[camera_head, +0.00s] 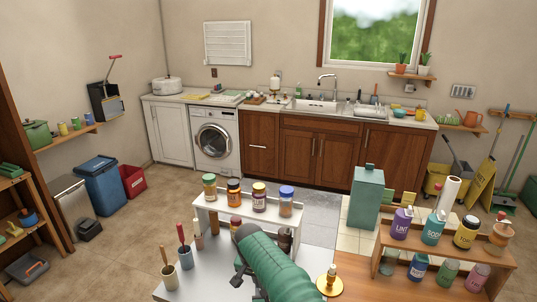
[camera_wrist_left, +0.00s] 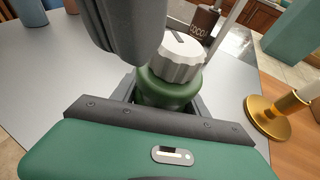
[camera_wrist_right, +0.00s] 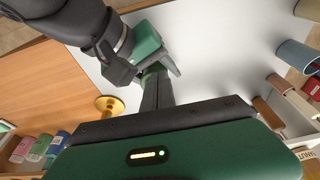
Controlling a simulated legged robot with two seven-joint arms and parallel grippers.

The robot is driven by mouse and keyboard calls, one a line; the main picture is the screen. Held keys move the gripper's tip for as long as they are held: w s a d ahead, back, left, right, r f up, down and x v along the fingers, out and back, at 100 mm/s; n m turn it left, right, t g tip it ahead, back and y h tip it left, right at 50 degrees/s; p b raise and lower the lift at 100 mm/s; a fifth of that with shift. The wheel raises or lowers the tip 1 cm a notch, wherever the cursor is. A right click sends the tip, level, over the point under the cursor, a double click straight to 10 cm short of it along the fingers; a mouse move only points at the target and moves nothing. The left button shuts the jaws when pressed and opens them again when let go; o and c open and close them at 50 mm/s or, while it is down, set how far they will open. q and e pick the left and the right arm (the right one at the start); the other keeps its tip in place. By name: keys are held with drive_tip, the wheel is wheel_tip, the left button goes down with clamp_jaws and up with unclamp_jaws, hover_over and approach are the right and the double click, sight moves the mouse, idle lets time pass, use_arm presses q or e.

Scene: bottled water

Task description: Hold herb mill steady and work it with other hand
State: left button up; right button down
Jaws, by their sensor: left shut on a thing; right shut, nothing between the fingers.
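The herb mill (camera_wrist_left: 168,90) is a green body with a pale ridged cap (camera_wrist_left: 180,58), seen in the left wrist view. My left gripper (camera_wrist_left: 166,102) is shut around its green body, with the cap sticking out beyond the fingers. In the right wrist view, my right gripper (camera_wrist_right: 155,92) is shut and empty, its fingers close to the green mill (camera_wrist_right: 152,68); I cannot tell whether they touch it. My left gripper (camera_wrist_right: 150,52) shows just beyond. In the head view, my green right arm (camera_head: 278,268) hides the mill.
A white rack (camera_head: 240,217) with several jars stands behind, with utensil cups (camera_head: 169,276) at left. A wooden rack (camera_head: 440,246) of bottles stands at right. Some grey tabletop at left is clear.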

use_arm(q)
drive_tip(key=shift+f, duration=0.1)
use_arm(e)
drive_tip(key=v, duration=0.2)
drive_tip(key=w+v, duration=0.1)
drive_tip(key=v, duration=0.1)
drive_tip(key=shift+s+d+r, duration=0.1)
drive_tip(key=shift+r, duration=0.25)
drive_tip(key=d+f, duration=0.3)
drive_tip(key=f, duration=0.3)
drive_tip(key=shift+s, duration=0.2)
drive_tip(key=shift+w, duration=0.15)
